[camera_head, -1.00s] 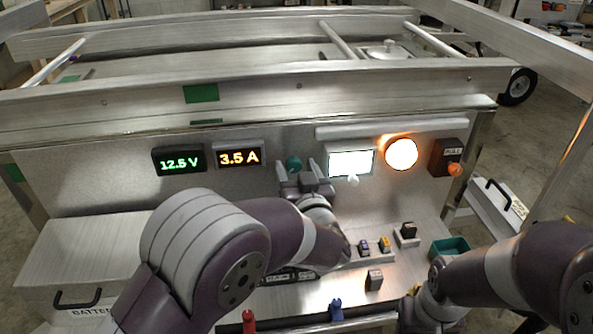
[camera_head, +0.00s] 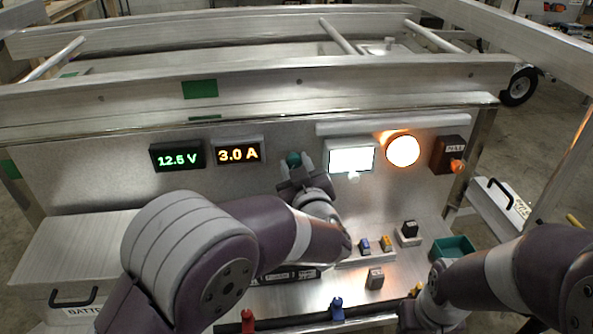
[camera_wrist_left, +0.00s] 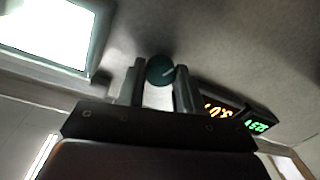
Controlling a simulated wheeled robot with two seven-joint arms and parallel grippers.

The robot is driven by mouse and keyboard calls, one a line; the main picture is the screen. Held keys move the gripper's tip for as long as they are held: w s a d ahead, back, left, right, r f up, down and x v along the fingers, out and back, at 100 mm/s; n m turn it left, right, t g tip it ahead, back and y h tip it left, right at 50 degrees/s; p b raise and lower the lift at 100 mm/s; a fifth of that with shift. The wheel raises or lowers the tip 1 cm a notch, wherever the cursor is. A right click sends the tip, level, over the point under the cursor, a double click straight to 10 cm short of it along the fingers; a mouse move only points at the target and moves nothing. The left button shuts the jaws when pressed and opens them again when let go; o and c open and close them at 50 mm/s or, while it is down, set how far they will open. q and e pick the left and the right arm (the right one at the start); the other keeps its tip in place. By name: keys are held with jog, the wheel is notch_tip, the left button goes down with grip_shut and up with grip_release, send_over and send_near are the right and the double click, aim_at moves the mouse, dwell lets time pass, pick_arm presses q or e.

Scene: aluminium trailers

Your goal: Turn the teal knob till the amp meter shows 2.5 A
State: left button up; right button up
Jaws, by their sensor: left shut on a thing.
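The teal knob (camera_head: 293,159) is on the upright metal panel, right of the amp meter (camera_head: 238,153). The amp meter reads 3.0 A in orange digits. My left gripper (camera_head: 294,167) is shut on the knob, one finger on each side. In that view the meter (camera_wrist_left: 217,108) appears tilted. My right gripper (camera_head: 428,308) is low at the right, near the shelf's front; its fingers do not show clearly.
A volt meter (camera_head: 178,156) reading 12.5 V is left of the amp meter. A lit white screen (camera_head: 351,158), a round orange lamp (camera_head: 402,151) and a brown box (camera_head: 449,155) are to the right. Small blocks and a teal tray (camera_head: 453,248) are on the shelf below.

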pick_arm(q)
jog(key=shift+n+b, duration=1.1)
jog(key=shift+n, duration=0.9)
jog(key=o, duration=1)
jog(key=shift+o, duration=0.2)
jog(key=shift+s, duration=0.1)
jog(key=p+v, duration=0.1)
jog(key=v, duration=1.1)
jog(key=shift+s+r, duration=0.15)
jog(key=shift+s, duration=0.2)
